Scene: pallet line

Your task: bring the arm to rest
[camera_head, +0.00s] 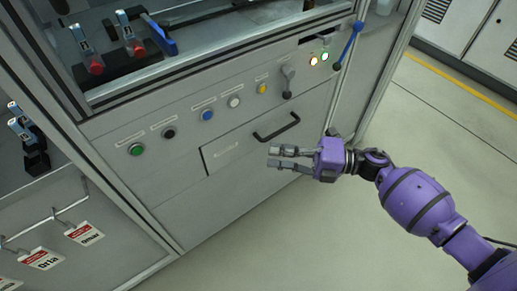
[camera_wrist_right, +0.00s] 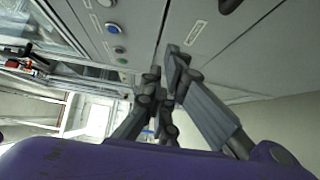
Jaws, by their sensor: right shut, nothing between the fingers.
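My right arm (camera_head: 413,200) comes in from the lower right in the head view. Its gripper (camera_head: 276,157) is in front of the grey cabinet, near the drawer and below its black handle. The gripper is shut with nothing held. In the right wrist view its grey fingers (camera_wrist_right: 165,85) stand before the cabinet front. Whether the fingers touch the cabinet cannot be told. My left gripper is not in view.
The cabinet panel has several buttons, including green (camera_head: 137,149) and blue (camera_head: 207,115), with a black drawer handle (camera_head: 277,127) below. A blue-handled lever (camera_head: 348,45) stands at the upper right. Labelled tags (camera_head: 85,233) hang at lower left. Open floor (camera_head: 340,240) lies right of the cabinet.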

